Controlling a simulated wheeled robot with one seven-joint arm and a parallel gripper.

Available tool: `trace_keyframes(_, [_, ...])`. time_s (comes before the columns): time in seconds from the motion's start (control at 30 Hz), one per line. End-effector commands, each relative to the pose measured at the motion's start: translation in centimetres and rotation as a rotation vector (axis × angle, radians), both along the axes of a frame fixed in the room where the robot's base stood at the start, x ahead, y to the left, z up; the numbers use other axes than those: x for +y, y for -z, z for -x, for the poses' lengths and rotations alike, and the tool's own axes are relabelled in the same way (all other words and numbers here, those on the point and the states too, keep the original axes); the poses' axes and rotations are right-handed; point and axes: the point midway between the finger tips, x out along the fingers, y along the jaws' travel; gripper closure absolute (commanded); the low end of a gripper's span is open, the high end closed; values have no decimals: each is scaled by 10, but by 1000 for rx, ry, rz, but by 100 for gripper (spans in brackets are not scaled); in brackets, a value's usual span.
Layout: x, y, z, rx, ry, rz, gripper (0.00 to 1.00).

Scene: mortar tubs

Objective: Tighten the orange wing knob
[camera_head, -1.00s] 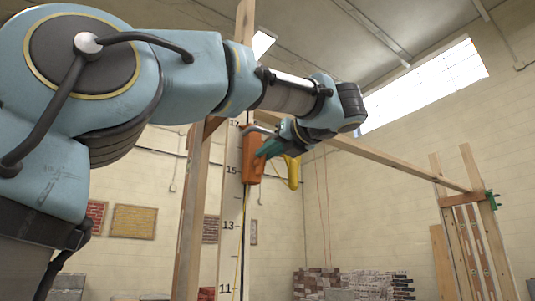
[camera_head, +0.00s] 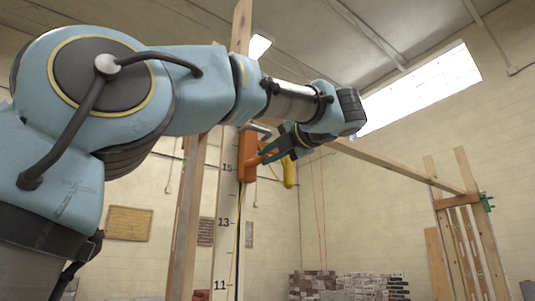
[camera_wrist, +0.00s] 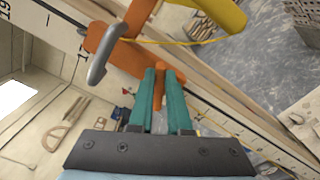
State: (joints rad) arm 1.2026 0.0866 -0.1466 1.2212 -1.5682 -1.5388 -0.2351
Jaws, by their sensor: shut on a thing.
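The orange wing knob (camera_wrist: 160,66) shows between the tips of my gripper's teal fingers in the wrist view. It sits on the side of an orange clamp body (camera_head: 247,157) on the upright marked board, where the knob is partly covered by the fingers. My gripper (camera_wrist: 162,74) is shut on the knob, with the fingers pointing at the clamp. In the head view my gripper (camera_head: 266,153) reaches the clamp from the right. A grey hook-shaped bar (camera_wrist: 97,72) sticks out of the clamp close to the left finger.
A yellow curved part (camera_head: 289,172) hangs right of the clamp, close to my wrist. The numbered board (camera_head: 228,215) and timber posts stand behind. Stacked bricks (camera_head: 345,284) and a timber frame (camera_head: 462,235) are at the right, well apart from the arm.

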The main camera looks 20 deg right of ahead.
Motion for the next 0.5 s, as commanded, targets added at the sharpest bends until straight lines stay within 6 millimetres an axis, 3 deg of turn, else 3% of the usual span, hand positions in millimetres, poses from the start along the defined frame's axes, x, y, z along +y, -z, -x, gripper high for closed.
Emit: trace_keyframes(0.5, [1, 2, 0, 70, -4, -388, 100])
